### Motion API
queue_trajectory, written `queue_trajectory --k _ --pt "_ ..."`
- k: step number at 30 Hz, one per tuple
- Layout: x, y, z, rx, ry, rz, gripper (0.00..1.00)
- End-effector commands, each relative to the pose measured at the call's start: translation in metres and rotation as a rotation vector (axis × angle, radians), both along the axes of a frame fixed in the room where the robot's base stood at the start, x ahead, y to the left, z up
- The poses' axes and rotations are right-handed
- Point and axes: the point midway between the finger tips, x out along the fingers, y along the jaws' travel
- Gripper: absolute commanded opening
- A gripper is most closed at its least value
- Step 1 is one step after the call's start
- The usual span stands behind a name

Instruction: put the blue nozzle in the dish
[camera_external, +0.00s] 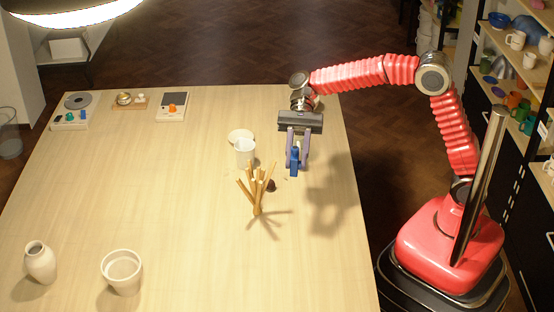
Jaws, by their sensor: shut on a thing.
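My gripper (297,162) points down over the back right part of the table, its two purple-grey fingers shut on the blue nozzle (294,157). The fingers partly hide the nozzle. It seems held above the tabletop, as the arm's shadow falls apart from it, but the exact height is hard to tell. A small, shallow, pale dish (238,135) sits on the table to the left of my gripper. A white cup (245,151) stands just in front of the dish and hides part of it.
A vase (40,262) and a pale pot (122,271) stand front left. Devices, including a scale (172,106), line the back left. The table's middle left is clear.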

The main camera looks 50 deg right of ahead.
Motion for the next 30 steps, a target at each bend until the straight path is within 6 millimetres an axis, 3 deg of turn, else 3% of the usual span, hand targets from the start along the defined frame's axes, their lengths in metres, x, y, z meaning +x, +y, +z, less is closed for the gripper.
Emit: queue_trajectory --k 8,17,26,30 --pt "0.000 0.000 0.007 0.001 -0.002 0.000 0.02" --pt "0.000 0.000 0.052 0.002 -0.004 0.001 0.02" --pt "0.063 0.003 0.042 0.000 0.001 -0.212 0.02" --pt "0.106 -0.001 0.037 -0.001 0.002 -0.356 0.02"
